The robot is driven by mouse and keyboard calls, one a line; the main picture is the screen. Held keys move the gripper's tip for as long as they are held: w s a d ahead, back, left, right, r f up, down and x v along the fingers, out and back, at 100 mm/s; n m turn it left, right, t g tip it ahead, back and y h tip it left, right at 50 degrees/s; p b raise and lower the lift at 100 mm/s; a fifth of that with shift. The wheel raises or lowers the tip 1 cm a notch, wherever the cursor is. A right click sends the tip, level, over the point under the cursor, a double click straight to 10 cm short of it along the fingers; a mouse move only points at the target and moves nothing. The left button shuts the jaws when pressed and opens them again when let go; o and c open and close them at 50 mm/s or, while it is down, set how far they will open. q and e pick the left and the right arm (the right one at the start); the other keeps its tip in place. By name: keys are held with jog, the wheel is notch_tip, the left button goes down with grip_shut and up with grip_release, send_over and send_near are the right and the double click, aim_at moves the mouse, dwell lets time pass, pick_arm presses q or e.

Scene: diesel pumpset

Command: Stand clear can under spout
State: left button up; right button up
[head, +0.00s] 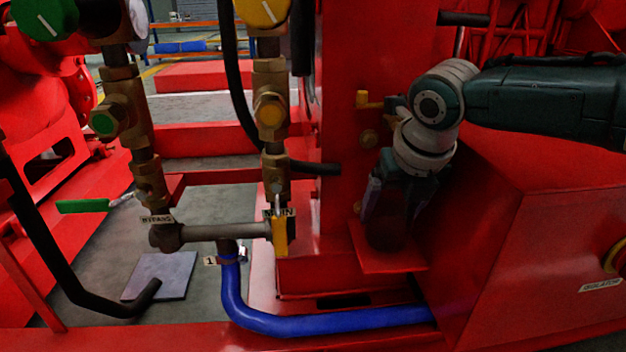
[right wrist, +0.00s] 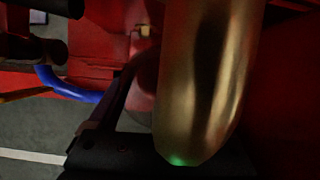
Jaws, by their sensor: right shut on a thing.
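My right gripper (head: 393,208) points down in front of the red panel and is shut on the clear can (head: 387,236). The can looks dark reddish and see-through, upright, low over a small red shelf (head: 392,263); I cannot tell whether it touches. In the right wrist view a faint see-through can (right wrist: 146,86) shows beside a dark finger (right wrist: 100,135). A large brassy cylinder (right wrist: 205,80) fills the middle there; I cannot tell what it is. A small yellow-handled fitting (head: 372,101) sits on the panel above; which part is the spout is unclear. My left gripper is out of sight.
Brass valve pipework (head: 272,120) stands to the left, with tags and a yellow lever (head: 280,232). A blue hose (head: 330,322) runs below the shelf. A red sloping housing (head: 540,260) closes off the right. A grey plate (head: 165,275) lies on the floor at left.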

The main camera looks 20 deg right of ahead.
jog(key=shift+f, duration=0.3)
dwell(0.5)
jog(key=o, duration=1.4)
jog(key=shift+c, duration=0.2)
jog(key=p+v, duration=0.4)
jog(key=shift+s, duration=0.2)
jog(key=s+a+p, duration=0.2)
jog(key=s+p, duration=0.6)
jog(key=s, duration=0.3)
jog(key=shift+a+f, duration=0.3)
jog(key=shift+f, duration=0.2)
jog(key=shift+r, duration=0.1)
